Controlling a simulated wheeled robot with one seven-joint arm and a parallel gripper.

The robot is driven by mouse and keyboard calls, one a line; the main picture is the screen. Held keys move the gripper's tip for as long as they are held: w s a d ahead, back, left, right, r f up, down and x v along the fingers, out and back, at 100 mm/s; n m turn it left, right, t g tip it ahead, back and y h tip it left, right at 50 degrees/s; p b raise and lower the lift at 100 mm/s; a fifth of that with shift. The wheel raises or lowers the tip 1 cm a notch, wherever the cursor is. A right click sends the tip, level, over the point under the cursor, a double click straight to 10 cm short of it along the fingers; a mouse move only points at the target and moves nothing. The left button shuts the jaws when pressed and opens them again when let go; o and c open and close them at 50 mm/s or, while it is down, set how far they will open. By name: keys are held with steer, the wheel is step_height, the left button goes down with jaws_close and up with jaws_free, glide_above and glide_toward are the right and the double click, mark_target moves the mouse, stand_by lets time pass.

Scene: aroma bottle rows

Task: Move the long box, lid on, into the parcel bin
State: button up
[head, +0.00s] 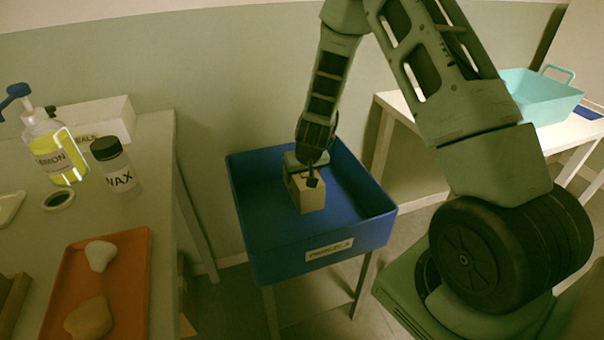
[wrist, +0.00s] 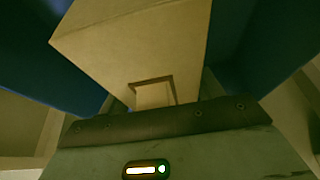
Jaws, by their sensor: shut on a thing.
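The long box (head: 308,195) is tan cardboard and is inside the blue parcel bin (head: 267,261), near its middle. My gripper (head: 310,172) is above the box and shut on it. In the wrist view the box (wrist: 150,50) fills the upper middle, with a small square cut-out near my gripper and blue bin walls around it. The lid cannot be told apart from the box. Whether the box touches the bin floor is not clear. My gripper's fingertips are mostly hidden.
A table at left holds a lemon bottle (head: 55,150), a wax jar (head: 116,165), a white box (head: 100,118) and an orange tray (head: 128,290) with stones. A table at right holds a turquoise basket (head: 540,95). The bin has free floor around the box.

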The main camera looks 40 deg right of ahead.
steer(key=shift+f+b, duration=2.6)
steer(key=shift+f, duration=1.1)
steer(key=shift+f, duration=0.6)
steer(key=o, duration=1.1)
steer(key=shift+r+p, duration=3.5)
steer(key=shift+r, duration=1.05)
